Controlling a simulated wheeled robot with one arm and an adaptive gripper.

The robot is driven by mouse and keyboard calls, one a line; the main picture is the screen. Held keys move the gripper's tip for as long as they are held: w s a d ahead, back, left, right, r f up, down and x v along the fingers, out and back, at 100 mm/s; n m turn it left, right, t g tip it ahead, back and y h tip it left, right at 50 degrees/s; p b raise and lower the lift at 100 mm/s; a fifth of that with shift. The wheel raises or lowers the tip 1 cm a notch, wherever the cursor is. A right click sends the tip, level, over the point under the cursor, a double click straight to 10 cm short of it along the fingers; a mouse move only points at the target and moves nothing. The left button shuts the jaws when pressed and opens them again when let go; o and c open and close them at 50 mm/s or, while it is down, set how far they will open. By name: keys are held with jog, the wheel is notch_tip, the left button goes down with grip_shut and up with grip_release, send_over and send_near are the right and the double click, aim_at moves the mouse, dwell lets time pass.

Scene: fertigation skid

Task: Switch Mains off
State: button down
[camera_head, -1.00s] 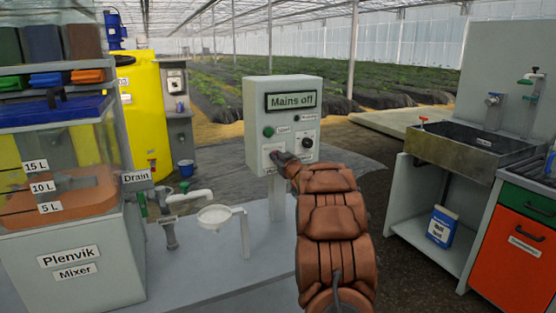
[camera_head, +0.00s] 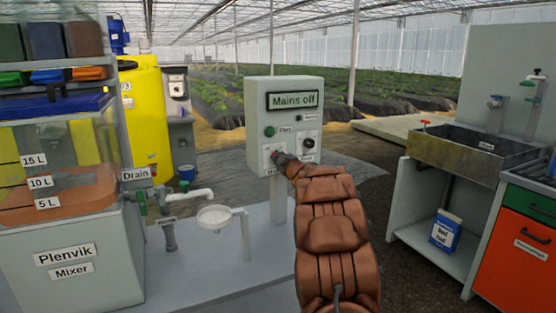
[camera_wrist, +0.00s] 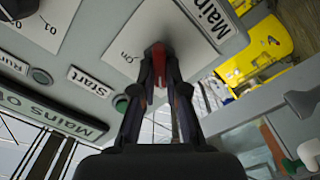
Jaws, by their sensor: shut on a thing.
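The grey control box (camera_head: 285,98) stands on a post, and its display (camera_head: 295,100) reads "Mains off". In the wrist view, my gripper (camera_wrist: 158,62) is shut on the red Mains switch handle (camera_wrist: 156,54), on a white plate (camera_wrist: 172,25) labelled "Mains" and "On". The fingers hide part of the handle, so its exact setting is hard to read. In the head view my gripper (camera_head: 277,157) reaches the lower left of the box front. The green Start button (camera_head: 270,131) sits above it, and a black knob (camera_head: 309,143) to the right.
The Plenvik mixer tank (camera_head: 70,265) is at the left, with a drain valve and a white funnel (camera_head: 214,215) beside the box post. A sink (camera_head: 465,155) and an orange-fronted cabinet (camera_head: 515,260) stand at the right. Open floor lies between the box and the sink.

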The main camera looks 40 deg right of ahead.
dwell(0.3)
jog(key=c, duration=1.2)
grip_release()
jog(key=shift+d+f, duration=0.1)
jog(key=v, duration=1.2)
jog(key=shift+w, duration=0.1)
